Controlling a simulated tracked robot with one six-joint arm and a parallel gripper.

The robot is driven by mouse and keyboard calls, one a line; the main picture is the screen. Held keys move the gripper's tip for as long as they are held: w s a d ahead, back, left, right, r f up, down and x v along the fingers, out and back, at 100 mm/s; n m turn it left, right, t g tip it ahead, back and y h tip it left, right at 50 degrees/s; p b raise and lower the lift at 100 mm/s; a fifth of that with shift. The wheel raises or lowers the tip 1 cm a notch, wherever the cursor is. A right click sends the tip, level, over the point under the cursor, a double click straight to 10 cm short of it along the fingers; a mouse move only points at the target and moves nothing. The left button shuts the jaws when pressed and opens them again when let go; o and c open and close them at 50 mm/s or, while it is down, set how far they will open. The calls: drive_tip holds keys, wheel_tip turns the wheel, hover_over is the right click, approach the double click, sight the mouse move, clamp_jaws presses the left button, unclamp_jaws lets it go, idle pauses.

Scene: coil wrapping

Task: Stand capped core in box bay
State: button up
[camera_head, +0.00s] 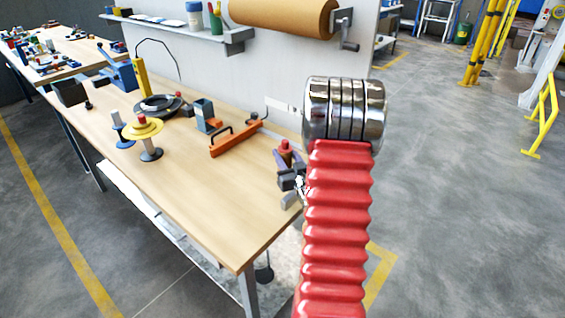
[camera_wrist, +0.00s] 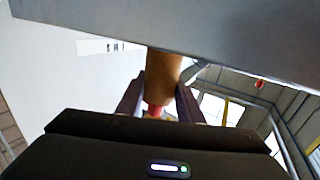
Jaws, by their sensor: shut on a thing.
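My gripper (camera_head: 287,165) is at the right edge of the workbench in the head view, partly hidden by my arm. It is shut on the capped core (camera_head: 285,145), a small brownish piece with a red top.
The bench (camera_head: 195,185) carries a yellow-flanged spool (camera_head: 143,130), a dark coil (camera_head: 160,104) and an orange bar (camera_head: 232,141). A large paper roll (camera_head: 280,14) hangs on the panel behind. The near front bench top is clear. In the wrist view a grey slab (camera_wrist: 225,35) crosses the top.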

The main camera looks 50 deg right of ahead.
drive_tip(key=shift+f, duration=1.2)
drive_tip(key=o, duration=1)
drive_tip(key=shift+f, duration=0.1)
drive_tip(key=shift+o, duration=0.2)
drive_tip(key=v, duration=1.2)
drive_tip(key=shift+a, duration=0.1)
